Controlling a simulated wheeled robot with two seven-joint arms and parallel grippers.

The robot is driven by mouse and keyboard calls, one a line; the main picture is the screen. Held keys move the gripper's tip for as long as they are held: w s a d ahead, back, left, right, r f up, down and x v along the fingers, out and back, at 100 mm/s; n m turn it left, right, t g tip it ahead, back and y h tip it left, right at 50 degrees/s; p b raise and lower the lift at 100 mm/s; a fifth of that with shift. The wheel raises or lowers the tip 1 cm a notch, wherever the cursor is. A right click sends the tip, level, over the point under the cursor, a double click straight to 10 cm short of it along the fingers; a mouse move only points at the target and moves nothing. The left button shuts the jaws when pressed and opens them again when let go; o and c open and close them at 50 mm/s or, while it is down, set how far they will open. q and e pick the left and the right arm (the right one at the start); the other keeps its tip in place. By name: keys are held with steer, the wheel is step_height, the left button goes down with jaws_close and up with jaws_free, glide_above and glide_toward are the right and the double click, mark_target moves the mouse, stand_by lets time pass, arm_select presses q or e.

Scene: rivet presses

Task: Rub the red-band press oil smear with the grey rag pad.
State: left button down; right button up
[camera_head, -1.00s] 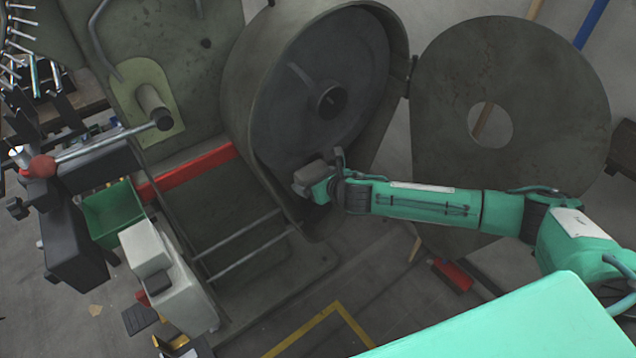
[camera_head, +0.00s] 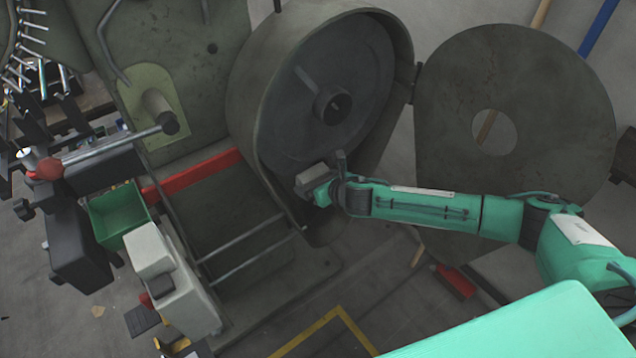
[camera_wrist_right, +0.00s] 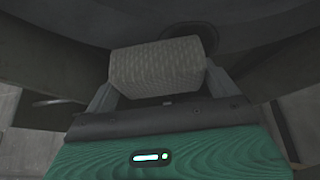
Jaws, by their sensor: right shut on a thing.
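The press with the red band (camera_head: 195,172) has a round housing (camera_head: 255,100) whose lid stands open. My right gripper (camera_head: 312,184) is at the lower part of the housing's opening. It is shut on the grey rag pad (camera_head: 312,176), a woven block that also shows between the fingers in the right wrist view (camera_wrist_right: 158,67). The pad is close to the dark inner disc (camera_head: 340,80); whether it touches the disc I cannot tell. I cannot make out an oil smear. My left gripper is not in view.
The open round lid (camera_head: 550,110) stands to the right, behind my right arm. A green bin (camera_head: 118,215) and a light grey box-shaped unit (camera_head: 180,290) are at the left. Two thin rails (camera_head: 245,245) run below the housing.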

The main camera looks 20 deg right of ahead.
steer(key=shift+w+a, duration=0.15)
steer(key=shift+w, duration=0.3)
